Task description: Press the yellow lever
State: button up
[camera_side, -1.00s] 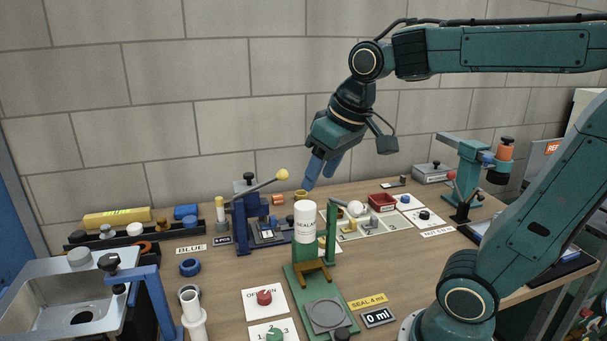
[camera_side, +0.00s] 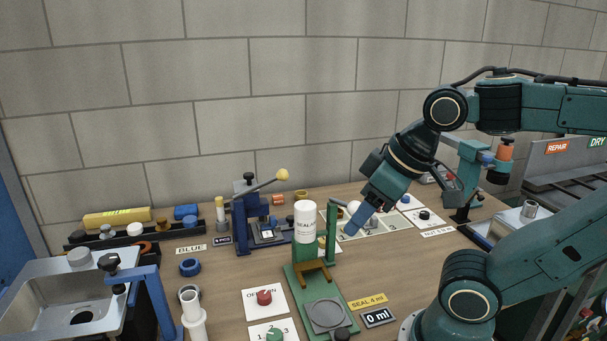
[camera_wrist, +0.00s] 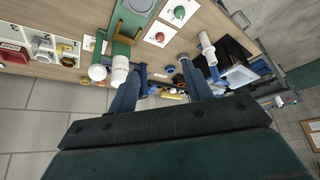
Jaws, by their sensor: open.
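The lever with a yellow ball knob (camera_side: 282,174) rises up and to the right from a blue press (camera_side: 241,222) at the back middle of the bench. My gripper (camera_side: 356,222) is to the right of the yellow knob and lower in the side view, in front of the sorting tray, apart from the lever. In the wrist view my gripper (camera_wrist: 160,82) has its two blue fingers spread wide with nothing held. Some small blue and yellow parts show between the fingers there, but I cannot make out the lever clearly.
A green stand (camera_side: 300,275) with a white sealant bottle (camera_side: 305,222) and a white-knobbed lever (camera_side: 355,208) stands left of my gripper. A white divided tray (camera_side: 378,230) lies behind it. A metal sink (camera_side: 40,285) is at the left. Button cards (camera_side: 264,303) lie in front.

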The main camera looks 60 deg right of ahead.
jog(key=shift+w+r, duration=0.1)
jog(key=c, duration=0.8)
jog(key=shift+w+d+r, duration=0.15)
jog(key=shift+w+r, duration=0.05)
grip_shut()
jog(key=w+d+r+m+g+h, duration=0.1)
jog(key=w+d+r+m, duration=0.1)
jog(key=w+d+r, duration=0.4)
jog(key=w+d+r+m+g+h, duration=0.1)
jog(key=w+d+r+m+h, duration=0.15)
jog(key=w, duration=0.65)
jog(key=w+d+m+g, duration=0.1)
jog(key=w+d+m, duration=0.3)
jog(key=w+d, duration=0.4)
jog(key=shift+w, duration=1.7)
jog(key=shift+r+m, duration=0.1)
jog(key=shift+m, duration=0.15)
